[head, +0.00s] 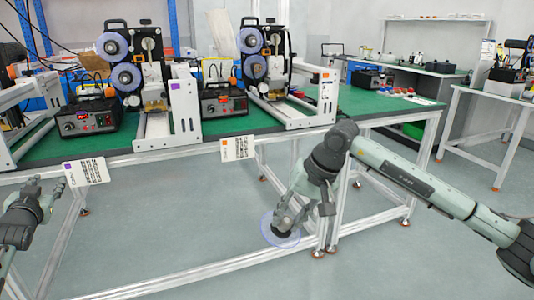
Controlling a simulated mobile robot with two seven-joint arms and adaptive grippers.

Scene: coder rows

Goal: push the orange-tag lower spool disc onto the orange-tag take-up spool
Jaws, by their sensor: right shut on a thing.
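My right gripper (285,218) points down in front of the table and is shut on a translucent bluish spool disc (268,232). The disc hangs low, well below the tabletop and apart from the machines. The orange-tag machine (271,55) stands at the back of the table, with an upper spool (250,40) and a lower spool (255,67) on its left side. Which of them is the take-up spool is not readable. My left gripper (48,192) is at the left edge, empty, with its fingertips apart.
A purple-tag machine with two bluish spools (126,77) stands to the left. White frames (315,105) stand on the green tabletop (215,128). Label cards (238,148) hang at its front edge. Small coloured parts lie at the table's right end. A side table stands at right.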

